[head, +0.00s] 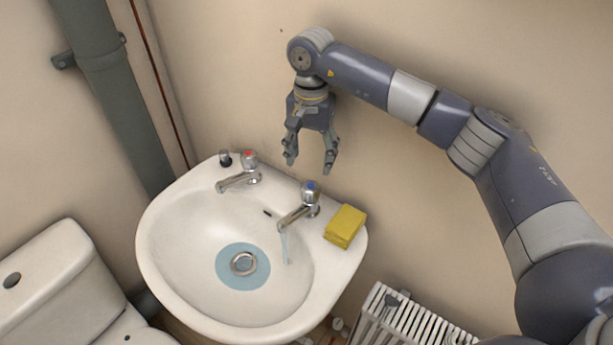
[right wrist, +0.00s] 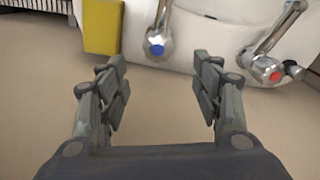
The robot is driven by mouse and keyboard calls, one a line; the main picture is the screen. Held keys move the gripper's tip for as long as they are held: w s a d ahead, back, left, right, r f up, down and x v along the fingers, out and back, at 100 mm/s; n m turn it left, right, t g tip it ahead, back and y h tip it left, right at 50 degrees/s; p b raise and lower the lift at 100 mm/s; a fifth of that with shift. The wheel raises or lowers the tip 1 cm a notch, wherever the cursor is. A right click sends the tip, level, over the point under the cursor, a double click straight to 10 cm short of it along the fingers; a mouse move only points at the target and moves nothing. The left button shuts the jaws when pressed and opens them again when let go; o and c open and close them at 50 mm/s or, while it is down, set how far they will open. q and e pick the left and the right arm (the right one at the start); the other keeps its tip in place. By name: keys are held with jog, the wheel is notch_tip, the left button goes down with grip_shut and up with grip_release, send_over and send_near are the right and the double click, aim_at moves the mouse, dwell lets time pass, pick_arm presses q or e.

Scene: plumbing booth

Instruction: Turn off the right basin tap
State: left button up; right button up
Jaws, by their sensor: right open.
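The right basin tap (head: 309,195) is chrome with a blue-marked top, on the basin's back rim at the right. A thin stream of water (head: 285,248) falls from its spout into the basin. The tap also shows in the right wrist view (right wrist: 157,46), beyond and between the fingertips. My right gripper (head: 310,168) is open and empty, above and behind the tap near the wall, fingers pointing down. It is apart from the tap. Its fingers also show in the right wrist view (right wrist: 160,72). My left gripper is not in view.
The white basin (head: 160,240) has a left tap (head: 246,168) with a red mark. A yellow sponge (head: 345,226) sits on the rim right of the blue tap. A radiator (head: 410,322) is lower right, and a toilet (head: 50,285) lower left. A grey pipe (head: 115,90) runs down the wall.

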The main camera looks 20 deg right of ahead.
aim_at(311, 185)
jog(key=shift+s+f+p, duration=0.2)
jog(key=shift+s+f, duration=0.15)
jog(key=shift+f, duration=0.3)
jog(key=shift+s+f+p, duration=0.2)
jog(key=shift+s+f, duration=0.1)
jog(key=shift+f, duration=0.3)
jog(key=f, duration=0.3)
jog(key=shift+w+f+p, duration=0.2)
jog(key=shift+f+p, duration=0.1)
jog(key=shift+p, duration=0.05)
notch_tip(311, 185, down, 4)
jog(key=shift+w+r+p, duration=0.1)
jog(key=shift+r+p, duration=0.15)
jog(key=shift+p, duration=0.05)
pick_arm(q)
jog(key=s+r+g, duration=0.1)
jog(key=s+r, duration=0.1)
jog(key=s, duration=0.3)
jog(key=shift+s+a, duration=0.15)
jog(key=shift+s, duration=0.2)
pick_arm(e)
jog(key=c, duration=1.1)
